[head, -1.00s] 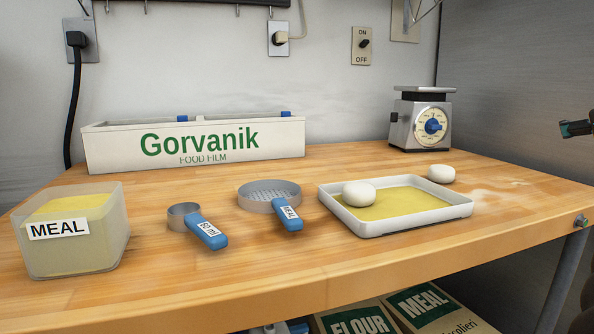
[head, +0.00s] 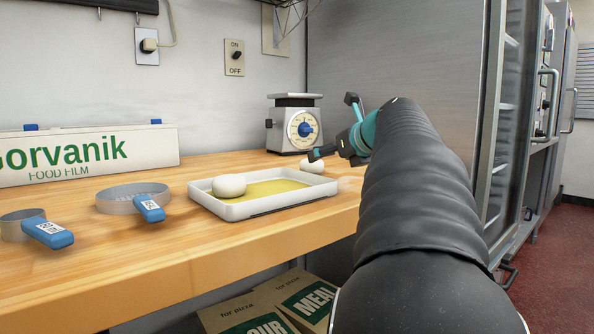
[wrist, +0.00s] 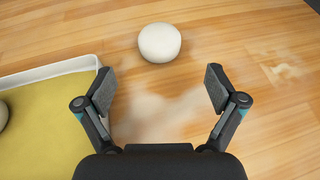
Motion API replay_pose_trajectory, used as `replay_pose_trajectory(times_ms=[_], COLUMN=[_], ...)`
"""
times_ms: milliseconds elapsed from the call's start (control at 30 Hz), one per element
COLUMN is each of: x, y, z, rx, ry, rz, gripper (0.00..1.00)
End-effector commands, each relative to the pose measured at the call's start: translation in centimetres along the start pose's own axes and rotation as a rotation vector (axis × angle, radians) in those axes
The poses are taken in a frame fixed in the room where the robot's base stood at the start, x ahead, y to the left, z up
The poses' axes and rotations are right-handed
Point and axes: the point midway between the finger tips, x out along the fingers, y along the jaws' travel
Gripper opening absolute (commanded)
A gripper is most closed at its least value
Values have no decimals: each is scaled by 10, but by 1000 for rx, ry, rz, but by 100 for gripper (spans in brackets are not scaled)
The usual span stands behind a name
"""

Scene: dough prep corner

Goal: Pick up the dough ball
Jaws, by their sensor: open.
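One white dough ball (wrist: 160,43) sits on the bare wooden table just beyond my gripper (wrist: 160,88) in the wrist view, centred between the fingertips but farther out. In the head view this ball (head: 312,165) shows behind the tray's far edge. A second dough ball (head: 229,186) rests in the left part of the white tray, on yellow meal; only its edge (wrist: 3,115) shows in the wrist view. My gripper (head: 333,128) is open and empty, above the table by the tray's right end.
The white tray (head: 262,207) is close to my gripper's left finger in the wrist view. A scale (head: 293,130) stands behind the dough. Flour dust lies on the table.

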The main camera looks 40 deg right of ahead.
Motion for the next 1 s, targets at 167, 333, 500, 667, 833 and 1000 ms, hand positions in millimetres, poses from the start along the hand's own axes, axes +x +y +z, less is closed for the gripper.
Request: replay_pose_trajectory(times_ms=[167,333,500,667,833,1000], x=[30,40,49,70,90,92], y=[1,1,1,1,1,1], z=[0,1,0,-1,0,1], rx=[-2,-2,-2,-2,-2,-2], ry=[0,-1,-1,-1,-1,-2], rz=[3,0,1,2,0,-1], gripper=[94,94,94,94,94,94])
